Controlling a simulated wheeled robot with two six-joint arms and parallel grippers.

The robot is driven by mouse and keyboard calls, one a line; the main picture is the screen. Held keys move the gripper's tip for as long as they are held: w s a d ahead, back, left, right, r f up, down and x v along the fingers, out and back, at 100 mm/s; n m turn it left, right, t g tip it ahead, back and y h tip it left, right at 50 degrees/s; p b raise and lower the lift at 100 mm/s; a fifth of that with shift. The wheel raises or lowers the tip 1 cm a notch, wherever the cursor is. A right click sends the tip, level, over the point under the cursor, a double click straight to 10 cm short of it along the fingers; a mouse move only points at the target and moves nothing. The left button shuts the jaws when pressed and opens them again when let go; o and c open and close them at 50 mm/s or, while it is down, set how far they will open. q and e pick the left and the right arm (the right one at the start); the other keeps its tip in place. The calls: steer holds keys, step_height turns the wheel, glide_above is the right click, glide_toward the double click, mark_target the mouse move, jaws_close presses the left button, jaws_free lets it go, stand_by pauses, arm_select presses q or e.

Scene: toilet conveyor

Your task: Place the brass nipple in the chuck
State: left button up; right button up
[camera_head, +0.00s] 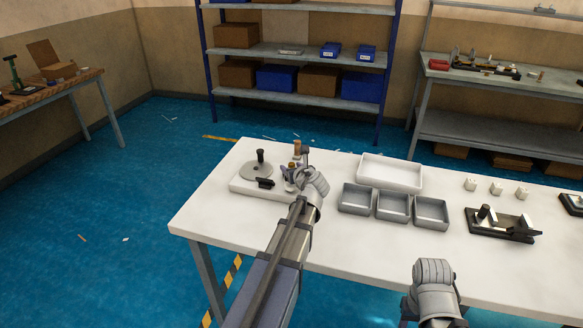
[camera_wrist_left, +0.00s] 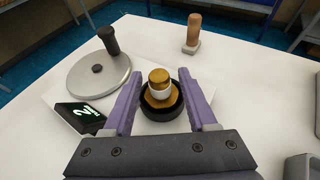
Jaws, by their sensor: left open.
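The brass nipple (camera_wrist_left: 159,78) stands upright in the black round chuck (camera_wrist_left: 150,108) in the left wrist view, with a white band around its middle. My left gripper (camera_wrist_left: 158,88) is open, its purple fingers on either side of the nipple with gaps visible. In the head view my left gripper (camera_head: 291,176) is over the white fixture at the table's left end, and the arm partly hides the chuck. Part of my right arm shows at the lower right, but its gripper does not.
A grey disc with a black handle (camera_wrist_left: 98,75) and a small display (camera_wrist_left: 78,117) stand beside the chuck. A wooden-handled tool (camera_wrist_left: 193,33) stands behind. Grey bins (camera_head: 392,205), a white tray (camera_head: 390,172) and a black fixture (camera_head: 502,225) lie to the right.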

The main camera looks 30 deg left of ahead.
arm_select(q)
steer(key=p+v, duration=0.3)
steer(key=v, duration=0.7)
steer(key=shift+r, duration=0.1)
steer(key=shift+p+v, duration=0.45)
steer(key=shift+v, duration=0.3)
